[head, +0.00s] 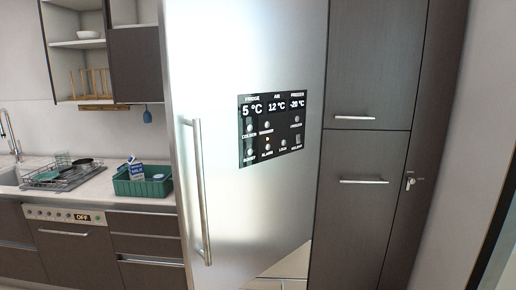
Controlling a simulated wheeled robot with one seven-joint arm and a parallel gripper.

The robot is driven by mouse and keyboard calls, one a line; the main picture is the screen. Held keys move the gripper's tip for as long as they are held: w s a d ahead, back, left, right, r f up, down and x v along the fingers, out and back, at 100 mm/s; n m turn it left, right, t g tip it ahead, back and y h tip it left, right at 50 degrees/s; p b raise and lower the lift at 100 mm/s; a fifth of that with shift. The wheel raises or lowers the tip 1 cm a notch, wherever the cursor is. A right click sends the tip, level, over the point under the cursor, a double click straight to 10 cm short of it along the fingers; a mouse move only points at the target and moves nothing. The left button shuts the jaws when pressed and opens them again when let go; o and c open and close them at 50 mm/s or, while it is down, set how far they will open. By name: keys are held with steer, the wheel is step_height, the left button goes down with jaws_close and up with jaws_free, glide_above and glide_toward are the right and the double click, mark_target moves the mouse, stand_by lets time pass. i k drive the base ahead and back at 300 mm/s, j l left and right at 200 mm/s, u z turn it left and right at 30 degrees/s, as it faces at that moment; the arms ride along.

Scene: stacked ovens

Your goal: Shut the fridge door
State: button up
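The fridge door (225,210) is a tall pale metal panel in the middle of the head view. It has a long vertical handle (200,190) near its left edge and a dark display panel (272,128). The door stands partly open: its handle side is swung out towards me, and its display and lower edge slant against the neighbouring fronts. The hinge side is at the right. The fridge inside is hidden behind the door. My gripper is not in view.
Tall dark cabinets (365,220) stand right of the fridge. At left is a counter (100,190) with a green basket (142,180), a dish rack (65,175) and a sink. Open shelves (78,45) hang above. A pale wall closes off the far right.

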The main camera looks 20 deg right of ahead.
mark_target(240, 214)
steer(key=i+l+z, duration=0.3)
steer(key=i+l, duration=0.15)
steer(key=i+j+u, duration=0.1)
steer(key=j+u, duration=0.3)
steer(key=i+j+u, duration=0.15)
steer(key=u, duration=0.3)
steer(key=i+j+u, duration=0.25)
steer(key=u, duration=0.15)
